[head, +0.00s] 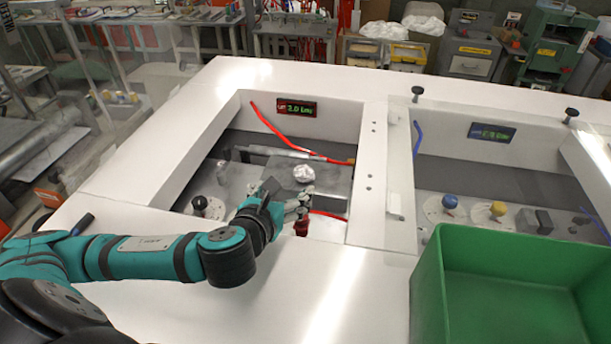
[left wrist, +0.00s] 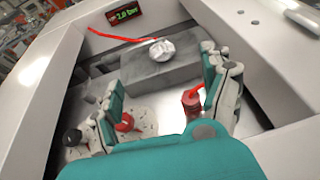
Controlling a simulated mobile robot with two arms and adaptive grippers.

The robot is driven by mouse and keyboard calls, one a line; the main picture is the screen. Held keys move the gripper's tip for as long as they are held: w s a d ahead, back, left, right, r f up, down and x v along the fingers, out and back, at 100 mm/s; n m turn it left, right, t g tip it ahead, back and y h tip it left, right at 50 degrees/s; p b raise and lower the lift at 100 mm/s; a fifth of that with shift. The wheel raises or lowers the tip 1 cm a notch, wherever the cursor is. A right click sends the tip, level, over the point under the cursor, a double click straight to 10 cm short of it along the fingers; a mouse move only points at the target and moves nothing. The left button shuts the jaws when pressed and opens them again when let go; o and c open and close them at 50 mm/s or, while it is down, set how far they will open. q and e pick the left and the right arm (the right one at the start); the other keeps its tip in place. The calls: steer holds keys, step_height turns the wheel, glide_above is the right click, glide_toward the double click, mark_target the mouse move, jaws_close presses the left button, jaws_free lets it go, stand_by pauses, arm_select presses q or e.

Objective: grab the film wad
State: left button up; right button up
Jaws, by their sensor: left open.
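The film wad (head: 304,174) is a small crumpled whitish lump on a grey block inside the left recess of the white bench. It also shows in the left wrist view (left wrist: 162,50), on top of the grey block (left wrist: 165,75). My left gripper (head: 285,208) reaches into the recess on the near side of the wad. In the left wrist view its fingers (left wrist: 165,92) are spread wide and empty, with the wad beyond them and apart from them. My right gripper is not in view.
A red hose (head: 275,128) runs along the back of the recess below a display reading 2.0 bar (head: 297,108). A black knob (head: 200,202) and a red fitting (left wrist: 191,103) stand near my fingers. A green bin (head: 510,290) stands at the right front.

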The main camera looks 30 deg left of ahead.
mark_target(303, 170)
arm_select(q)
steer(key=p+x, duration=0.2)
steer(key=x, duration=0.8)
steer(key=shift+w+f, duration=0.1)
steer(key=shift+w, duration=0.1)
steer(key=shift+w+a+f+p, duration=0.1)
steer(key=shift+w+f+p, duration=0.05)
steer(key=shift+w+p, duration=0.35)
steer(key=p+x, duration=0.1)
steer(key=x, duration=0.2)
steer(key=shift+w+f+p, duration=0.1)
steer(key=shift+p, duration=0.2)
steer(key=shift+w+a+f, duration=0.1)
steer(key=shift+w+f, duration=0.2)
steer(key=shift+w, duration=0.2)
steer(key=shift+s, duration=0.1)
steer(key=shift+c, duration=0.7)
steer(key=c, duration=0.8)
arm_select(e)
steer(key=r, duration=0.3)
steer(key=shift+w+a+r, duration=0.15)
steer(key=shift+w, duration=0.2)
